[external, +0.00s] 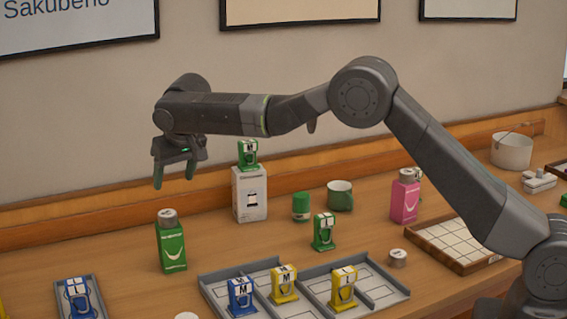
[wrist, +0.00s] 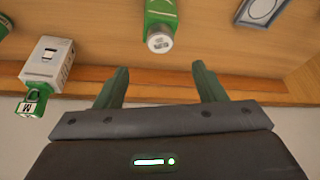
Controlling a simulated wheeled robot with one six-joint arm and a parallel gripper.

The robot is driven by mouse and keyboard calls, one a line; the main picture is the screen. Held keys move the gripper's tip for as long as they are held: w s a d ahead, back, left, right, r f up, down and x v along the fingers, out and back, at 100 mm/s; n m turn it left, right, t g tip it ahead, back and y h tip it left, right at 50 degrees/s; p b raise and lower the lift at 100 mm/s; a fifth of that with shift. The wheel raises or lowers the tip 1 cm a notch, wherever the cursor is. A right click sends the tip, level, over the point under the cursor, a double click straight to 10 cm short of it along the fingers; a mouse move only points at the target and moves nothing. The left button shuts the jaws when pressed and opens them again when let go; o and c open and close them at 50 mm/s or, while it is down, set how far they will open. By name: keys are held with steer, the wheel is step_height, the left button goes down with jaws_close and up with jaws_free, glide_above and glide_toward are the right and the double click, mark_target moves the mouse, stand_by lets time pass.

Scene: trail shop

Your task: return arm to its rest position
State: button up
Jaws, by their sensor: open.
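My gripper (external: 174,174) hangs at the left of the external view, at the end of my raised, bent arm. Its two green-tipped fingers point down and stand apart with nothing between them. It is above and behind a green bottle (external: 172,246) with a grey cap, and clear of it. In the wrist view my open gripper (wrist: 160,80) shows two spread fingers, with the green bottle (wrist: 158,22) beyond them.
A white box (external: 250,196) with a green clip marked M on top stands right of my gripper. A grey divided tray (external: 318,285) holds blue and yellow clips. A pink bottle (external: 405,200), green mug (external: 340,196) and gridded wooden tray (external: 452,240) stand to the right. The wall is behind.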

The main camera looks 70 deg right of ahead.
mark_target(171, 212)
steer(key=p+x, duration=0.2)
steer(key=x, duration=1)
steer(key=shift+p, duration=0.35)
steer(key=shift+w+r, duration=0.1)
steer(key=shift+r, duration=0.05)
steer(key=shift+r+b, duration=0.5)
steer(key=shift+r, duration=0.9)
